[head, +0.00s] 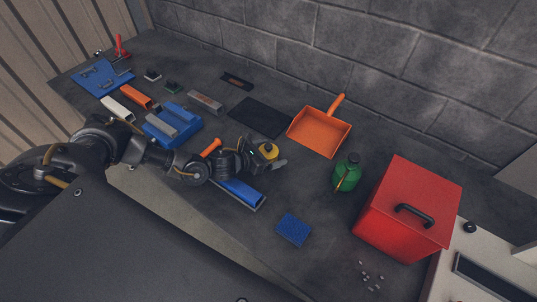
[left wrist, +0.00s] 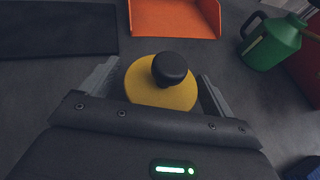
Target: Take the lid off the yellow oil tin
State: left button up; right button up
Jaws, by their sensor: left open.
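The yellow oil tin (head: 268,151) stands on the dark bench in the middle of the head view, partly hidden by my left gripper (head: 266,160). In the left wrist view, its round yellow top (left wrist: 160,94) with a black knob (left wrist: 170,67) shows between my two fingers. My left gripper (left wrist: 160,74) is open, with one finger on each side of the yellow top and a narrow gap at each side. Whether a finger touches it, I cannot tell. The tin's lower body is hidden. My right gripper is not in view.
A green can (head: 346,174) and a red box (head: 410,207) stand to the right. An orange dustpan (head: 318,133) and dark mat (head: 259,117) lie behind. A blue sponge (head: 293,230) and a blue-and-grey tray (head: 241,192) lie in front. Bare bench lies between tin and green can.

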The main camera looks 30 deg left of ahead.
pick_arm(q)
jog(key=shift+w+d+f, duration=0.1)
jog(key=shift+w+f, duration=0.05)
jog(key=c, duration=1.1)
jog(key=shift+c, duration=0.2)
jog(key=shift+r+b, duration=0.45)
jog(key=shift+r, duration=0.15)
jog(key=s+r+b, duration=0.1)
jog(key=r, duration=0.1)
jog(key=s+d+r, duration=0.1)
jog(key=r, duration=0.1)
jog(key=s+d+r+b, duration=0.1)
jog(key=s+r, duration=0.1)
jog(key=r, duration=0.1)
jog(key=shift+b, duration=0.35)
jog(key=s+d+r+b, duration=0.1)
jog(key=s+d+r, duration=0.3)
jog(key=s, duration=0.4)
jog(key=shift+s+d+r, duration=0.2)
jog(key=shift+d+r, duration=0.05)
jog(key=shift+r, duration=0.25)
